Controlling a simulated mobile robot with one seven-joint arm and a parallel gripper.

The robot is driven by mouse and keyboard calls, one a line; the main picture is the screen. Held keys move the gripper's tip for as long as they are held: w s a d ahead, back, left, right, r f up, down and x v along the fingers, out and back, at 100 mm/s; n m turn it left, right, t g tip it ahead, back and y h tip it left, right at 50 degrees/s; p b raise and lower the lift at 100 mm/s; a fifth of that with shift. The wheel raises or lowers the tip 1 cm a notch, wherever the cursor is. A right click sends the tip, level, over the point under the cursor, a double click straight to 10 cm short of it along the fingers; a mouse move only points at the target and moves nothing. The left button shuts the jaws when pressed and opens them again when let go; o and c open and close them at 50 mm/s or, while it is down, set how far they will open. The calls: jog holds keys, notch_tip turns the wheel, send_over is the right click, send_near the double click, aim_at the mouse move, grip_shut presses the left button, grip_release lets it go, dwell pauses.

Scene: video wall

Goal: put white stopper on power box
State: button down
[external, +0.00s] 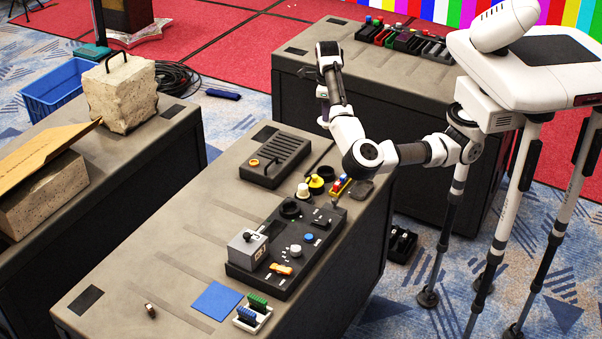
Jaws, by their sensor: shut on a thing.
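My gripper (322,107) hangs from the folded wrist, above the far side of the middle table. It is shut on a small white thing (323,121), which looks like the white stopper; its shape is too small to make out. A black panel (268,284) lies on the middle table, below and left of the gripper. I take it for the power box, but cannot be sure. It bears a grey box (247,249), a white knob (296,251), a blue knob (309,238) and an orange piece (281,269). The gripper is well apart from the panel.
Behind the panel stand a cream knob (303,190), a yellow-and-black piece (316,184), a yellow holder (340,186) and a black slatted unit (273,156). A blue mat (217,300) and a tray of blue and green pieces (252,317) are in front.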

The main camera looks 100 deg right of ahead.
jog(key=w+d+r+p, duration=0.3)
jog(key=w+d+r, duration=0.1)
jog(key=p, duration=0.4)
send_over(288, 152)
notch_tip(288, 152, down, 19)
jog(key=shift+s+r+p, duration=0.1)
jog(key=shift+r+p, duration=0.05)
jog(key=shift+p, duration=0.65)
jog(key=shift+d+f, duration=0.1)
jog(key=shift+f, duration=0.1)
jog(key=c, duration=1.3)
grip_release()
jog(key=shift+c, duration=0.2)
notch_tip(288, 152, up, 12)
jog(key=shift+r+b, duration=0.25)
jog(key=shift+b, duration=0.95)
